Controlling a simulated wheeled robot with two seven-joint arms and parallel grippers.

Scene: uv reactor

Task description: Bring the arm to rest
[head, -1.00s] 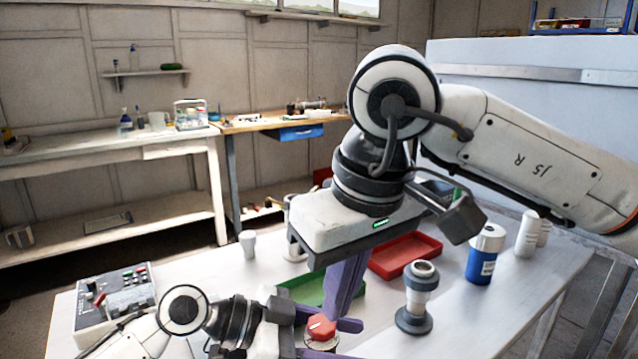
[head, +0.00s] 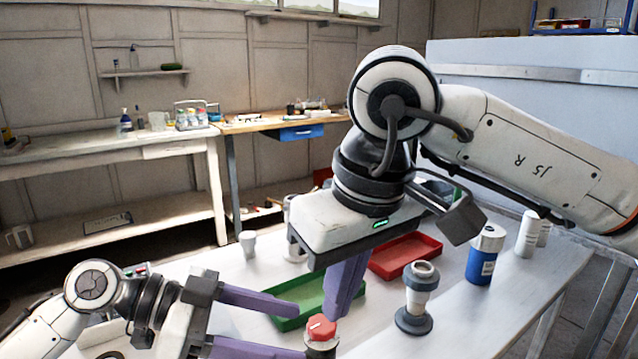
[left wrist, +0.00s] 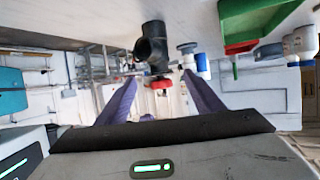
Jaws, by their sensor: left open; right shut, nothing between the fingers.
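My left gripper (head: 298,332) is open, its purple fingers pointing right at the front of the table. Its fingertips lie just left of a red-capped fitting (head: 320,328), and nothing shows between them. In the left wrist view the two fingers (left wrist: 160,88) are spread apart, with the red cap (left wrist: 160,84) and a dark pipe fitting (left wrist: 152,46) seen in the gap beyond. My right gripper (head: 338,312) is shut and empty, its fingers pointing down above the table, in front of the green tray (head: 290,322).
A red tray (head: 405,256), a grey-and-white cylindrical part (head: 418,298), a blue-labelled bottle (head: 484,254) and white bottles (head: 528,234) stand right of my right gripper. A white cup (head: 247,243) stands at the table's far left. My left arm mostly hides the control box.

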